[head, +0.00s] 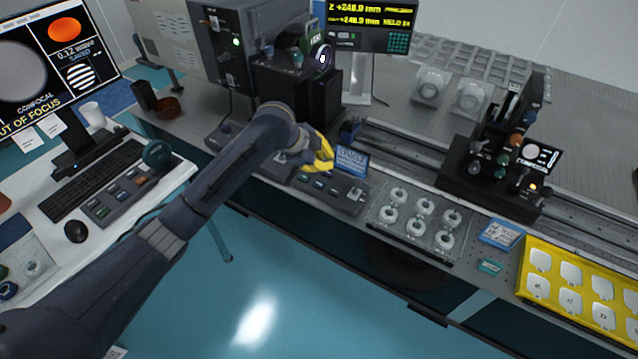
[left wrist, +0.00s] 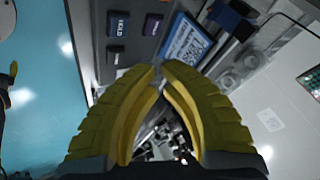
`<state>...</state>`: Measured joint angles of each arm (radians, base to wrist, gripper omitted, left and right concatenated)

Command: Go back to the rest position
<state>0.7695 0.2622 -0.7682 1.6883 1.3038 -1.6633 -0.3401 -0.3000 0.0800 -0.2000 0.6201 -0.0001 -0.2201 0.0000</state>
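My left gripper (head: 322,155), with yellow fingers, is above the front edge of the optical bench. It is over the dark button box (head: 325,187) and close to the blue-framed card (head: 351,161). In the left wrist view its fingertips (left wrist: 159,68) nearly meet, with no object seen between them. The button box (left wrist: 122,38) and the card (left wrist: 187,40) lie beyond the fingertips there. My right gripper is not seen in the head view.
A tray of ring-shaped optics (head: 418,215), a rail with a dark optics stage (head: 490,190) and a yellow tray (head: 535,303) stand to the right. A desk with a keyboard (head: 92,180) and a monitor (head: 50,65) is at left. Open floor (head: 270,300) lies in front.

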